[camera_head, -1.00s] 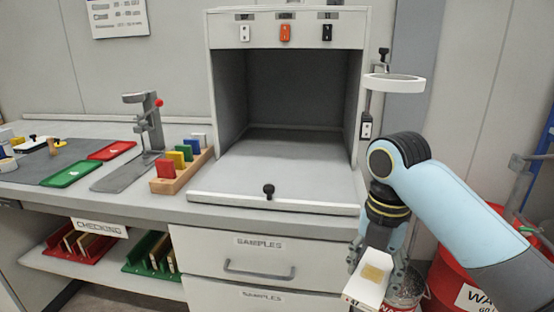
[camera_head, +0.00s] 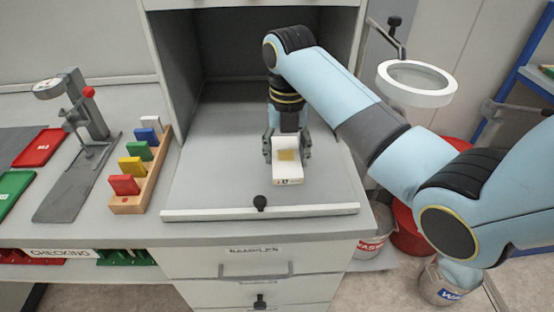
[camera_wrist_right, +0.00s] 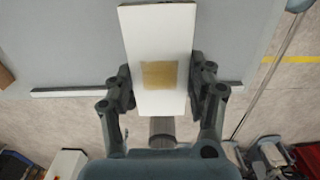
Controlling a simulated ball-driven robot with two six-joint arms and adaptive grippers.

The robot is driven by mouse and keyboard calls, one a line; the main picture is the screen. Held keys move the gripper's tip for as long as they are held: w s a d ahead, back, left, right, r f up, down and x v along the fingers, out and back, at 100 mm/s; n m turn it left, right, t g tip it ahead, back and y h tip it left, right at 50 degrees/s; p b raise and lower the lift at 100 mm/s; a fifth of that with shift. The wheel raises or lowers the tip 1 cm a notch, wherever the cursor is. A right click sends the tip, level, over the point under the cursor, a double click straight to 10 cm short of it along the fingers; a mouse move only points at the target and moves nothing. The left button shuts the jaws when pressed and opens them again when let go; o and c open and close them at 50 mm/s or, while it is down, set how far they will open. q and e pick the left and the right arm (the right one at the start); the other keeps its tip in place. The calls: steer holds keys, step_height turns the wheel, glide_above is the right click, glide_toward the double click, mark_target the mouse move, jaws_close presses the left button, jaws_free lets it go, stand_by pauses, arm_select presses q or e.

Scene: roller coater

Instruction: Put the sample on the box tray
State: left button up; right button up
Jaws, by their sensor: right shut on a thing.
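The sample (camera_head: 288,174) is a white slab with a gold square on its face. My right gripper (camera_head: 287,152) is shut on it, one finger on each long side. The right wrist view also shows the sample (camera_wrist_right: 158,105) between the two fingers (camera_wrist_right: 161,88). The box tray (camera_head: 215,180) is the flat grey floor of the open box, with a raised front lip and a black knob. The sample is above the right half of the tray, near the lip; whether it touches cannot be told. My left gripper is out of view.
The box's side walls (camera_head: 178,70) flank the tray at the back. A wooden rack (camera_head: 140,185) with several coloured cards stands left of it. A ring-shaped magnifier (camera_head: 416,82) stands at the right. The tray's left half is clear.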

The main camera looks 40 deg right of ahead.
mark_target(282, 145)
steer(key=w+f, duration=0.1)
steer(key=w+d+f, duration=0.1)
steer(key=w, duration=0.1)
steer(key=shift+w+d, duration=0.1)
steer(key=shift+f, duration=0.25)
step_height(282, 145, down, 4)
steer(key=shift+r, duration=0.25)
steer(key=shift+f, duration=0.1)
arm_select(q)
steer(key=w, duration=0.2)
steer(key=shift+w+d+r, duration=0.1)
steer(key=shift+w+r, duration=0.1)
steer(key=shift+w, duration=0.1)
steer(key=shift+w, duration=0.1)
arm_select(e)
steer(key=o, duration=0.7)
steer(key=shift+f, duration=0.15)
steer(key=o, duration=0.5)
steer(key=shift+c, duration=0.2)
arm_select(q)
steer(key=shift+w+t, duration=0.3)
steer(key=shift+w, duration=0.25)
